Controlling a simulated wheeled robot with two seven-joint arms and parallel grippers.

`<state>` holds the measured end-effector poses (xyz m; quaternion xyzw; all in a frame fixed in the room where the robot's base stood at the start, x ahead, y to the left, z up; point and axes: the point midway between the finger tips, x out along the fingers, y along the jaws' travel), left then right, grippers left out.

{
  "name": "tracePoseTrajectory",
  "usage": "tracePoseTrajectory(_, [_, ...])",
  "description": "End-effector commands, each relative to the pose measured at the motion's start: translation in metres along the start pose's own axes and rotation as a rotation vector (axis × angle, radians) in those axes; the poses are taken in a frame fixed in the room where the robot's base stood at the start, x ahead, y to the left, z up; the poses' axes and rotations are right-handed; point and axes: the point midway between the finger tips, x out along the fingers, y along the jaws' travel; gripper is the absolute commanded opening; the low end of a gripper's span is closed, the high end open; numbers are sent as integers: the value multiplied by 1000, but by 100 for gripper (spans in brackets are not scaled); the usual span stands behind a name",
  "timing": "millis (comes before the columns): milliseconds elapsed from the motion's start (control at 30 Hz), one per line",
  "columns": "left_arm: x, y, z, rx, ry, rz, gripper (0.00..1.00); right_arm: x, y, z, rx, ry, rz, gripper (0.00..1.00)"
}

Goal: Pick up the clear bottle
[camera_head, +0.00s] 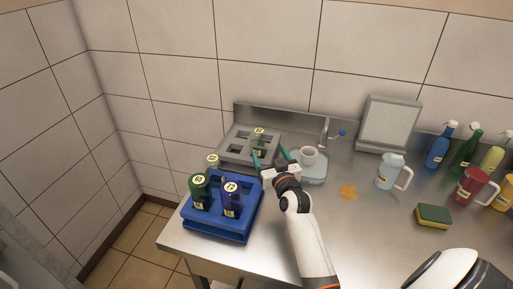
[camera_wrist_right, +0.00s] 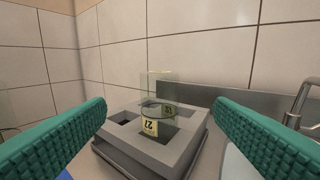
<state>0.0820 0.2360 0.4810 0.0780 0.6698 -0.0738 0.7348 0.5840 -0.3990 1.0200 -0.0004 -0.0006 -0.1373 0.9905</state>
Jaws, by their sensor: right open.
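A clear bottle (camera_head: 259,145) with a yellow label stands in a slot of the grey tray (camera_head: 226,153) by the back wall. In the right wrist view the clear bottle (camera_wrist_right: 157,118) is see-through, upright and straight ahead between the fingers. My right gripper (camera_head: 268,154) is open, its green fingers spread apart on the near side of the bottle. In the wrist view nothing lies between the fingertips of the gripper (camera_wrist_right: 160,110), and the bottle looks a little beyond them. The bottle's base is hidden in its slot. My left gripper is not in view.
A faucet (camera_head: 325,132), jugs and a sponge (camera_head: 433,216) are further right.

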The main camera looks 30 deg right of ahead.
Motion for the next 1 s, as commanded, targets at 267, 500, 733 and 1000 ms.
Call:
tracePoseTrajectory(267, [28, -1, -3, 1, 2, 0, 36, 28, 0, -11, 3, -4, 0, 77])
tracePoseTrajectory(500, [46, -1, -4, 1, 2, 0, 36, 62, 0, -11, 1, -3, -1, 77])
tracePoseTrajectory(733, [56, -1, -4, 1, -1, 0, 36, 75, 0, -13, 2, -2, -1, 77])
tracePoseTrajectory(1000, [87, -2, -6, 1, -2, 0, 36, 109, 0, -20, 2, -3, -1, 77])
